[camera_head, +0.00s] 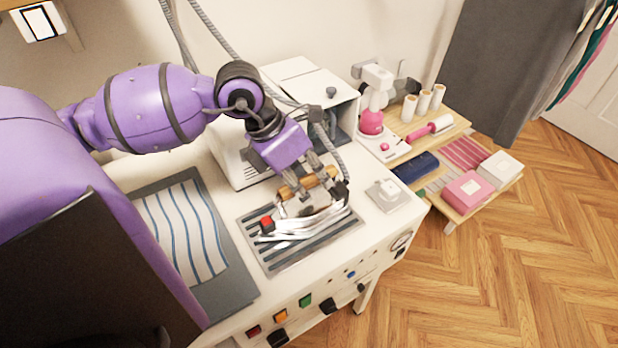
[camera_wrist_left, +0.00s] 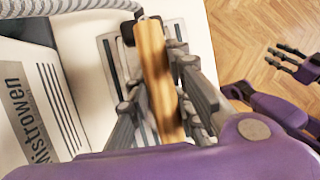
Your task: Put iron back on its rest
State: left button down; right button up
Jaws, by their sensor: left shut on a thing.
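The iron (camera_head: 300,222) has a shiny metal body, a red part at its left end and a wooden handle. My left gripper (camera_head: 309,186) is shut on the handle from above. In the left wrist view, the handle (camera_wrist_left: 152,65) runs between the fingers of my left gripper (camera_wrist_left: 158,88). The iron rest (camera_head: 284,262) is a dark striped plate on the white table, directly under the iron. I cannot tell whether the iron's sole touches it. My right gripper (camera_wrist_left: 295,63) shows at the right of the left wrist view, fingers spread and empty, away from the iron.
A grey board with striped cloth (camera_head: 185,230) lies left of the rest. A white boiler unit (camera_head: 240,160) stands behind it, with a hose (camera_head: 335,150) by the iron. A small white block (camera_head: 387,194) sits to the right. A wooden shelf (camera_head: 450,205) holds sewing items.

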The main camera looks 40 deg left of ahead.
pick_arm(q)
jog(key=shift+w+r, duration=0.1)
jog(key=c, duration=1.5)
grip_release()
jog(key=shift+c, duration=0.2)
pick_arm(e)
jog(key=shift+r, duration=0.1)
pick_arm(q)
jog(key=shift+s+a+r, duration=0.15)
jog(key=shift+s+r, duration=0.05)
jog(key=shift+r, duration=0.05)
jog(key=p+v, duration=0.2)
jog(key=v, duration=0.9)
jog(key=shift+r, duration=0.15)
pick_arm(e)
jog(key=shift+a+r, duration=0.2)
jog(key=shift+r, duration=0.6)
pick_arm(q)
jog(key=shift+s+a, duration=0.1)
pick_arm(e)
jog(key=shift+w+r, duration=0.1)
jog(key=shift+w, duration=0.1)
